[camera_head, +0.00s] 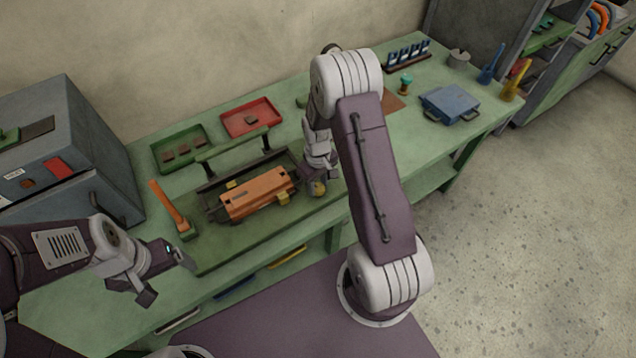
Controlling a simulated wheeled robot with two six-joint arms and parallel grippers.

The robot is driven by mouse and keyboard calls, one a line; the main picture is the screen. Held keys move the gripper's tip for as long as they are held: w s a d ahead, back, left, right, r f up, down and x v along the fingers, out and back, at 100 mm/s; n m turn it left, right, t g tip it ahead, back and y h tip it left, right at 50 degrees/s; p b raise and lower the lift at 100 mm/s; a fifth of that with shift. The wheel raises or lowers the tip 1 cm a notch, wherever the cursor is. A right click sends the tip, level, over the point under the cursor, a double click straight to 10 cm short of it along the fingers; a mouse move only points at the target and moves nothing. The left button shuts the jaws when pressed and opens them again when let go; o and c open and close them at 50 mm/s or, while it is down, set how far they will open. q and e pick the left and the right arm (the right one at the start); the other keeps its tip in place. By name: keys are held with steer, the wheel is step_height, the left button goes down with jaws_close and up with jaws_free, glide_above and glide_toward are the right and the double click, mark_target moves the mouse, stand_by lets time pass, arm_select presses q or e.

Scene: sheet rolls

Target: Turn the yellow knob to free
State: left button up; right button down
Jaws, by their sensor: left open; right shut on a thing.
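The yellow knob (319,189) sits at the right end of a dark fixture (215,215) on the green workbench. My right gripper (317,184) points down and is shut on the yellow knob; its fingers partly cover it. The fixture holds an orange block (258,193) with small yellow clamps at its edges. Any marking that shows the knob's setting is too small to read. My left gripper (168,277) is open and empty over the bench's front left edge, apart from the fixture.
A grey cabinet (75,140) stands at the left. A blue case (450,104) lies at the bench's right.

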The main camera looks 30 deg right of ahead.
mark_target(317, 187)
steer(key=shift+w+r+n, duration=0.1)
steer(key=shift+n, duration=0.7)
steer(key=c, duration=0.9)
jaws_free()
step_height(317, 187, up, 9)
steer(key=shift+a+n, duration=0.15)
steer(key=shift+n, duration=0.15)
